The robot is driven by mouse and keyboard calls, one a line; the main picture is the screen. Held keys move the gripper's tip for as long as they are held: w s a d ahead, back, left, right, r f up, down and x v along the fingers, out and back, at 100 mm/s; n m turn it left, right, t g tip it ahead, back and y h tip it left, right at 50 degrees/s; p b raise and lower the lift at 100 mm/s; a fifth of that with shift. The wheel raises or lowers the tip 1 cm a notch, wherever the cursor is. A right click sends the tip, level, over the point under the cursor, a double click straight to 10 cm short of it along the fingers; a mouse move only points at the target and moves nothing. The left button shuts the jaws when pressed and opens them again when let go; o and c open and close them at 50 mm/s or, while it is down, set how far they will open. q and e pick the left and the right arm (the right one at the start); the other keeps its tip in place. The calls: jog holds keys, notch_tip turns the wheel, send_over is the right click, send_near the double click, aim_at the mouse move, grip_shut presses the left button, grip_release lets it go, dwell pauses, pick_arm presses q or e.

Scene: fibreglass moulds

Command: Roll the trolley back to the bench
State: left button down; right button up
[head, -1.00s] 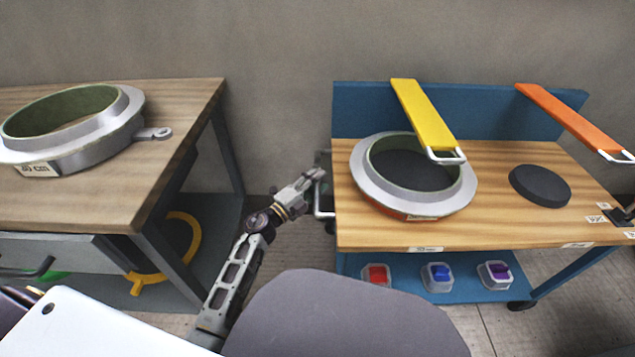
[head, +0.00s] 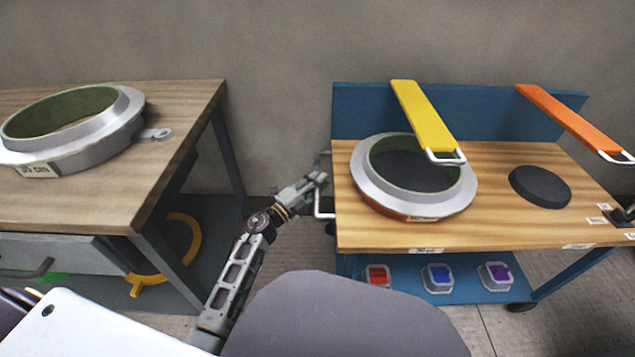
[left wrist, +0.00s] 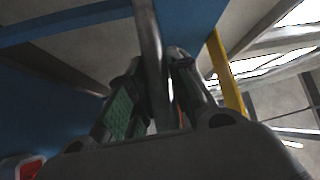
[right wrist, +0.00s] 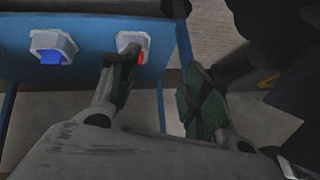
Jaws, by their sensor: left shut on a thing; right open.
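The trolley (head: 290,0) is not used as a point here; the blue trolley with a wooden top (head: 500,215) stands at the right in the head view, apart from the bench (head: 165,120) at the left. Its pale handle (head: 318,208) sticks out from its left end. My left gripper (head: 322,180) is shut on this handle; in the left wrist view the bar (left wrist: 152,55) runs between the fingers. My right gripper (right wrist: 160,78) is open and empty near the trolley's blue lower shelf (right wrist: 95,72). It is hidden in the head view.
A ring mould (head: 455,200) and a dark disc (head: 540,187) sit on the trolley, with yellow (head: 423,115) and orange (head: 570,115) arms above. Several small bins are on its lower shelf. Another mould (head: 85,152) is on the bench. Floor shows between bench and trolley.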

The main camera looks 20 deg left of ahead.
pick_arm(q)
jog(key=shift+a, duration=0.15)
pick_arm(e)
jog(key=shift+s, duration=0.1)
pick_arm(q)
jog(key=shift+s+a, duration=0.1)
jog(key=shift+a, duration=0.15)
jog(key=s+a+p, duration=0.2)
jog(key=s+a, duration=0.1)
jog(key=a, duration=0.9)
jog(key=shift+s+a, duration=0.15)
jog(key=shift+s, duration=0.2)
pick_arm(e)
jog(key=r, duration=0.3)
jog(key=shift+s+d+r+g, duration=0.1)
jog(key=shift+d+r+g, duration=0.2)
jog(key=shift+d+r, duration=0.1)
pick_arm(q)
jog(key=shift+f, duration=0.1)
pick_arm(e)
jog(key=shift+f+h, duration=0.1)
jog(key=shift+h, duration=0.2)
pick_arm(q)
jog(key=c, duration=1.3)
grip_release()
jog(key=shift+w, duration=0.1)
pick_arm(e)
jog(key=shift+a+f, duration=0.1)
